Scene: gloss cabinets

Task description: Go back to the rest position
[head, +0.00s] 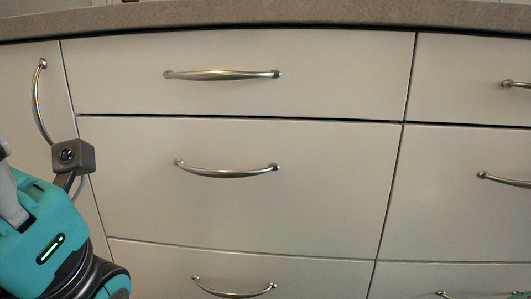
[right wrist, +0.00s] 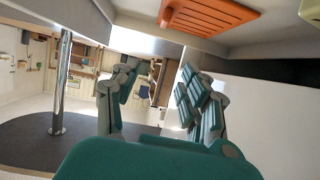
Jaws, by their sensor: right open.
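My right gripper (right wrist: 160,78) shows in the right wrist view with its two grey and teal fingers spread apart. Nothing is between them. My left gripper (head: 45,240) is at the lower left of the head view, in front of the cabinet fronts. Its teal body and a small dark camera box show there, but its fingers are mostly cut off by the left edge, so its opening is unclear.
Pale drawer fronts, including the top drawer (head: 330,75) and the one below it (head: 320,180), have metal handles and look shut. A stone-coloured worktop (head: 300,14) runs above. An orange slatted item (right wrist: 210,14) and a metal post (right wrist: 61,85) show in the right wrist view.

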